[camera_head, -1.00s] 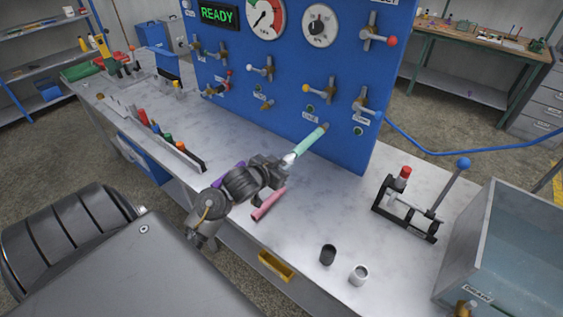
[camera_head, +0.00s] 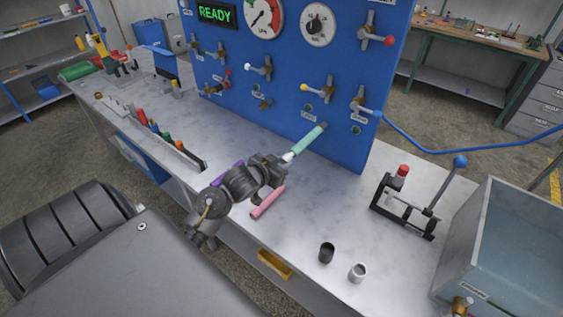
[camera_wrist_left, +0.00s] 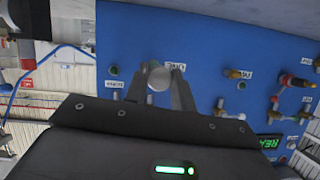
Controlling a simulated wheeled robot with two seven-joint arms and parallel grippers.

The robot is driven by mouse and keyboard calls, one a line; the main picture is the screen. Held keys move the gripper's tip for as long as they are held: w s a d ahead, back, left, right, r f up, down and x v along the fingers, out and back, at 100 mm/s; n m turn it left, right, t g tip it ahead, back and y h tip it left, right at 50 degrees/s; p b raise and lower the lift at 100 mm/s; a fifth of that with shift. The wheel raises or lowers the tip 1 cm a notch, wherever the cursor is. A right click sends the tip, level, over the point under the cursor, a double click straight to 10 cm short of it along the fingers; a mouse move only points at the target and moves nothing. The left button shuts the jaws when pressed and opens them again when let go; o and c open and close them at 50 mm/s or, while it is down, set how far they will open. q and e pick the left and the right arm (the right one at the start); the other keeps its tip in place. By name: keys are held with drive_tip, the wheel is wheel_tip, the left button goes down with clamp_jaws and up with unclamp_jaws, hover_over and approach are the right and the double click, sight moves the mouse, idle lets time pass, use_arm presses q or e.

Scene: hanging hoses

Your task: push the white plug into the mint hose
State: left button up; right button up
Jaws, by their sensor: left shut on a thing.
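The mint hose (camera_head: 306,140) slants up and right, with its far end at the lower part of the blue panel. My left gripper (camera_head: 283,161) is shut on the white plug (camera_head: 288,157) at the hose's near, lower end. Plug and hose look in line and touching, but I cannot tell how deep the plug sits. My right gripper is in neither view.
The blue panel (camera_head: 235,95) with valves and gauges stands behind the hose. A pink hose piece (camera_head: 266,203) lies below my gripper. A black cup (camera_head: 326,253), a white cup (camera_head: 357,273) and a lever tool (camera_head: 405,205) stand to the right. The bench between is clear.

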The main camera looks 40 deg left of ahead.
use_arm(q)
drive_tip(key=shift+w+p, duration=0.4)
drive_tip(key=shift+w, duration=0.45)
idle(0.8)
drive_tip(key=o, duration=1)
drive_tip(key=shift+w, duration=0.1)
drive_tip(key=shift+o, duration=0.2)
drive_tip(key=v, duration=1)
drive_tip(key=shift+s+r, duration=0.15)
drive_tip(key=shift+s, duration=0.25)
